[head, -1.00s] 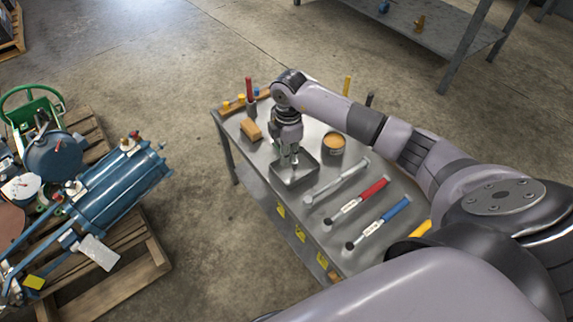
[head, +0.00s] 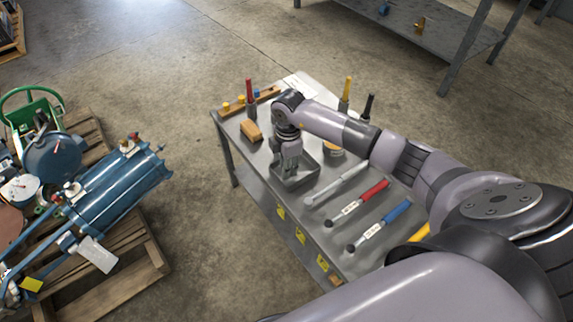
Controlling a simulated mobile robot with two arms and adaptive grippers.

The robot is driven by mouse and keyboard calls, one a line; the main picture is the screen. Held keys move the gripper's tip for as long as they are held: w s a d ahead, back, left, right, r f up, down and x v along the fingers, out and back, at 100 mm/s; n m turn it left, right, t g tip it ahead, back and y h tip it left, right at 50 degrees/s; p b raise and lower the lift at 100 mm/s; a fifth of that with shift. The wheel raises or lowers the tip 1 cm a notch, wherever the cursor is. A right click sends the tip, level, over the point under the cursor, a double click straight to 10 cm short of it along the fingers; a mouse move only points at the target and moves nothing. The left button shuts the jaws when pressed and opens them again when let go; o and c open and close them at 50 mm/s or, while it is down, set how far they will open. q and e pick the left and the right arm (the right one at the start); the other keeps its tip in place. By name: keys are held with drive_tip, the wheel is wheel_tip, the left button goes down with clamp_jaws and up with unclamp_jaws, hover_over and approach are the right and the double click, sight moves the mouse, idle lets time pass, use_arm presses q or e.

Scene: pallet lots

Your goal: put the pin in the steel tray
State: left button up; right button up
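The steel tray (head: 308,176) is a shallow square grey tray on the metal workbench. My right gripper (head: 289,172) points down over the tray, with its fingertips low, at or inside the rim. The gripper hides part of the tray's floor and far wall. I cannot make out the pin; anything between the fingers is too small and hidden to tell. Whether the fingers are open or shut is also unclear. My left gripper is not in view.
Upright handled tools stand behind. A pallet (head: 150,262) with blue machinery is at left.

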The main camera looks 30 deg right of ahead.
drive_tip(key=shift+o, duration=1)
